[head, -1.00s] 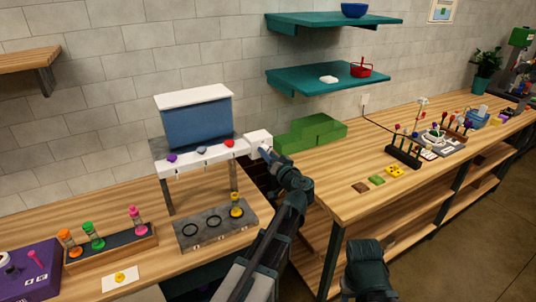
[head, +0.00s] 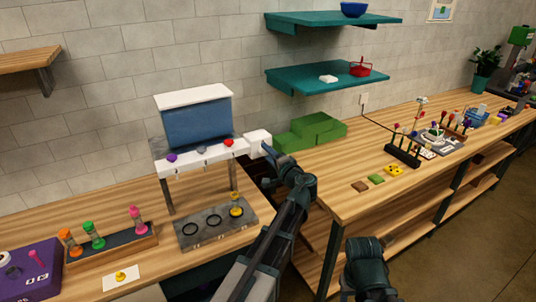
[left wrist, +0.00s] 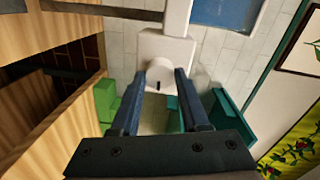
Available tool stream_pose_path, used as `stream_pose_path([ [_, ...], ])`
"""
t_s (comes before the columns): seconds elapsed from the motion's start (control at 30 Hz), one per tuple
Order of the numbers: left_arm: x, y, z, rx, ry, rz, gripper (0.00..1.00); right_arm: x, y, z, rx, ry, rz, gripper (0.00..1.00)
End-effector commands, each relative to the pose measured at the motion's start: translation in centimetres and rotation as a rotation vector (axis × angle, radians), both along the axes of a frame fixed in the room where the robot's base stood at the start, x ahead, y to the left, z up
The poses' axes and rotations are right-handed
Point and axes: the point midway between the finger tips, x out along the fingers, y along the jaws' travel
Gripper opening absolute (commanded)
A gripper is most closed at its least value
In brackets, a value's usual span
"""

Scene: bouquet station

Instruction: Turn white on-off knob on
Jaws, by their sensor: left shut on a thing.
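The white on-off knob (left wrist: 168,77) sticks out of a white box at the right end of the dispenser (head: 257,138). It is round and has a short black mark, seen at its lower edge in the left wrist view. My left gripper (left wrist: 162,82) is shut on the knob, one dark finger on each side of it. In the head view my left gripper (head: 267,152) meets the box from the right and hides the knob.
Purple, grey and red knobs (head: 229,142) line the dispenser front. Below is a grey tray (head: 214,233) with dark rings and a yellow-topped vial. Green boxes (head: 312,131) stand right of the dispenser. Teal shelves (head: 318,78) hang above. A gap separates the two tables.

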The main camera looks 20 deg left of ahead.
Motion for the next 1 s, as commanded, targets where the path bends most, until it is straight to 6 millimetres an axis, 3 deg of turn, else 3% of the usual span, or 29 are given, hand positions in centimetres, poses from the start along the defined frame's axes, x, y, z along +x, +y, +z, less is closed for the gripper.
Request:
stream_pose_path([
  [0.73, 0.02, -0.07, -0.05, 0.045, 0.056, -0.002, 0.0, 0.0, 0.0, -0.01, 0.0, 0.0, 0.0, 0.5],
  [0.77, 0.01, -0.07, -0.06, 0.046, 0.056, -0.001, 0.51, 0.0, 0.0, -0.01, 0.0, 0.0, 0.0, 0.5],
  [0.9, 0.02, -0.05, -0.04, 0.045, 0.055, 0.0, 0.75, 0.0, 0.0, 0.0, 0.0, 0.0, 0.0, 0.5],
  [1.0, 0.01, -0.04, -0.03, 0.045, 0.055, 0.0, 0.75, 0.0, 0.0, 0.0, 0.0, 0.0, 0.0, 0.5],
])
